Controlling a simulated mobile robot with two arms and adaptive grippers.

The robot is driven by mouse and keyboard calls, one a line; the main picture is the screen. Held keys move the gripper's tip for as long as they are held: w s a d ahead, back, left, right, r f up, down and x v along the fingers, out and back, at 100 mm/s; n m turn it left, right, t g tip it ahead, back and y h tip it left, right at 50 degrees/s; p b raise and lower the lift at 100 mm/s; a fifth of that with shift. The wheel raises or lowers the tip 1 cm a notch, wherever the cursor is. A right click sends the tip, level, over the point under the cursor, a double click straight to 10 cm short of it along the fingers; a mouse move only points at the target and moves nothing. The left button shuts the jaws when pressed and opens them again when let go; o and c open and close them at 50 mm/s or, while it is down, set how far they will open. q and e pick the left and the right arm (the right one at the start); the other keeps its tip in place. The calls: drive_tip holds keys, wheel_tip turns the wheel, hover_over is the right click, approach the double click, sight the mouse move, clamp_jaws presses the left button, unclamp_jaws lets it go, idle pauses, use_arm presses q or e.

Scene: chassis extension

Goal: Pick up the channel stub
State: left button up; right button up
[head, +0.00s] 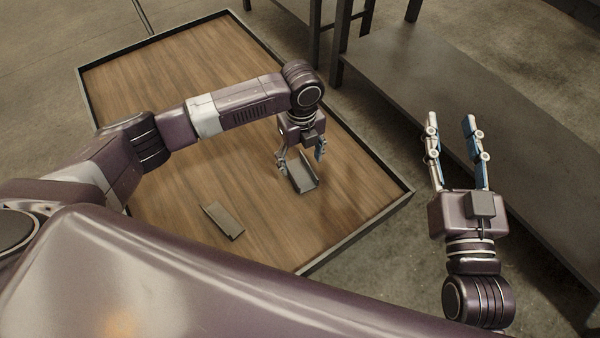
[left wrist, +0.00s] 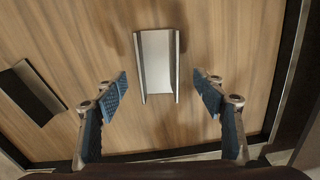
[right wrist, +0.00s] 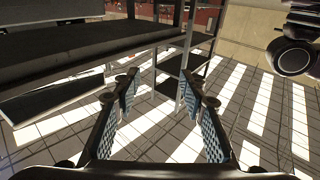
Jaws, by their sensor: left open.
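The channel stub (head: 304,178) is a short grey U-shaped piece with two raised side walls, lying open side up on the wooden table. In the left wrist view the channel stub (left wrist: 157,62) lies centrally between and ahead of my fingers, with a gap on both sides. My left gripper (head: 301,162) is open, pointing down over the stub, and partly covers it in the head view. My right gripper (head: 451,118) is open and empty, out to the right beyond the table's edge.
A second metal piece (head: 222,221) lies on the table to the left of the stub; it also shows in the left wrist view (left wrist: 32,92). The wooden table (head: 200,75) has a raised dark rim. A dark bench (head: 450,75) stands to the right.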

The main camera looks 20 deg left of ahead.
sight(300, 174)
use_arm(q)
wheel_tip(300, 174, down, 4)
drive_tip(key=shift+a+r+b, duration=0.1)
drive_tip(key=shift+a+b, duration=0.05)
drive_tip(key=shift+b, duration=0.7)
use_arm(e)
drive_tip(key=s+r+t+y, duration=0.2)
drive_tip(key=r+t, duration=0.3)
drive_tip(key=r, duration=0.5)
drive_tip(key=shift+s+a+t, duration=0.15)
drive_tip(key=shift+s+t, duration=0.15)
drive_tip(key=shift+s, duration=0.6)
use_arm(q)
drive_tip(key=shift+c, duration=0.5)
clamp_jaws()
